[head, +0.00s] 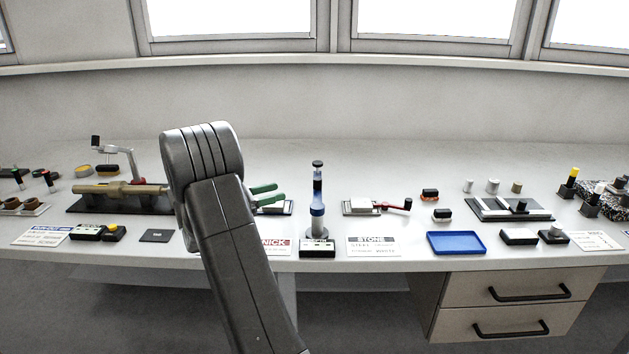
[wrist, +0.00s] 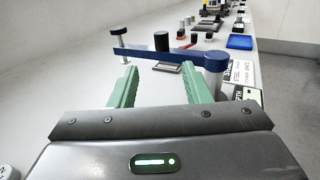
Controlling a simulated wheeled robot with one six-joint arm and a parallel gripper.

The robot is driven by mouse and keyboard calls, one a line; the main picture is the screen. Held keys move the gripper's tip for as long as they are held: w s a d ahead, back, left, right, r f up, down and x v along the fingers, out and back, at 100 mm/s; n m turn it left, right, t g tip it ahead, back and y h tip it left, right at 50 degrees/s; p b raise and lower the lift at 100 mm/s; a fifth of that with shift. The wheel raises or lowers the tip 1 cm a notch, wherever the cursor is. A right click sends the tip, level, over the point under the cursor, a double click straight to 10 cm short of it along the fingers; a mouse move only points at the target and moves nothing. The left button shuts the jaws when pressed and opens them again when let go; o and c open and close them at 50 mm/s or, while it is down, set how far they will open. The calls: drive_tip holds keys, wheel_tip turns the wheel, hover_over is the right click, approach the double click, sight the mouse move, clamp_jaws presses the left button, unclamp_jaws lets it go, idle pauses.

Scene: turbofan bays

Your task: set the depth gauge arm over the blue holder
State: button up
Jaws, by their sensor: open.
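The depth gauge has a blue arm (wrist: 165,55), a grey post (wrist: 217,62) with a blue cap, and a black knob (wrist: 161,41) standing over the arm. I cannot clearly identify a separate blue holder.
A blue tray (head: 456,243) lies to the right, beyond a STONE card (head: 373,246). A dark plate with a tan shaft (head: 120,190) is at the left. A red-handled tool (head: 393,205) lies right of the gauge. The rear bench strip is clear.

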sight(317, 188)
drive_tip(key=x, duration=1.3)
drive_tip(key=shift+d+p, duration=0.3)
drive_tip(key=shift+d, duration=0.05)
clamp_jaws()
